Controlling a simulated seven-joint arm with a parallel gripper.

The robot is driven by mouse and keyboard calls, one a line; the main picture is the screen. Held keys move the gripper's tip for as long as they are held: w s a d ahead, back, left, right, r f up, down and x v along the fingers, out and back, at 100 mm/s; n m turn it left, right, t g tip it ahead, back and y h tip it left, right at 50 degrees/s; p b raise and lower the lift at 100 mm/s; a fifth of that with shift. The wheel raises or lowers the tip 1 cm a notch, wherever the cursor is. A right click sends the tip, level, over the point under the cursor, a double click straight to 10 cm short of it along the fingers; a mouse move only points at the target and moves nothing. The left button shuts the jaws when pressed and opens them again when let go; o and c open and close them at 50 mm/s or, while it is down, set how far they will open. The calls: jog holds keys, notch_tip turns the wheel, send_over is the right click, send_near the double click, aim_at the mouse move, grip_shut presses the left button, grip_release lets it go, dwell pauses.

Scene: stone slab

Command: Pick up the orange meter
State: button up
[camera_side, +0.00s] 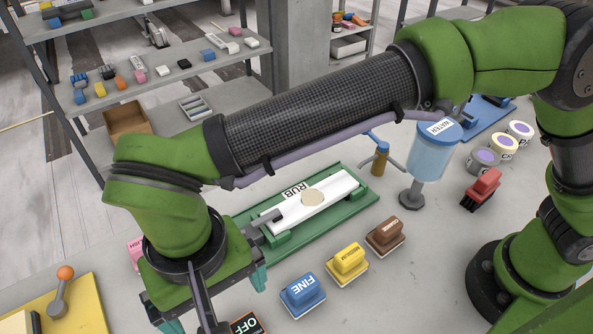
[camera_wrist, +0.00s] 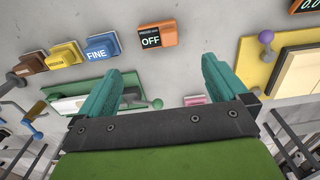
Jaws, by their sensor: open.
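The orange meter (camera_wrist: 168,29) is a small orange box with a black face reading OFF. It lies on the grey stone slab at the upper middle of the wrist view. In the side view only part of the meter (camera_side: 249,324) shows at the bottom edge. My gripper (camera_wrist: 166,78) has two teal fingers spread wide with nothing between them. The meter appears beyond the fingertips, between their lines and apart from them. In the side view my gripper (camera_side: 216,304) hangs above the slab, near the meter, with its lower part partly cut off.
Blue FINE (camera_side: 303,295), yellow (camera_side: 347,262) and brown (camera_side: 386,235) blocks stand in a row near the meter. A green tray (camera_side: 345,212) holding a white RUB piece lies behind them. A yellow board (camera_side: 85,305) with an orange-knobbed lever is at left. Bare slab surrounds the meter.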

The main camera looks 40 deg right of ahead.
notch_tip(320, 180, down, 11)
jog(key=shift+f, duration=0.1)
jog(key=shift+w+d+f, duration=0.15)
jog(key=shift+f, duration=1.15)
jog(key=shift+w+d+f, duration=0.1)
jog(key=shift+f, duration=1.15)
jog(key=c, duration=0.9)
jog(key=shift+r, duration=0.1)
jog(key=shift+c, duration=0.2)
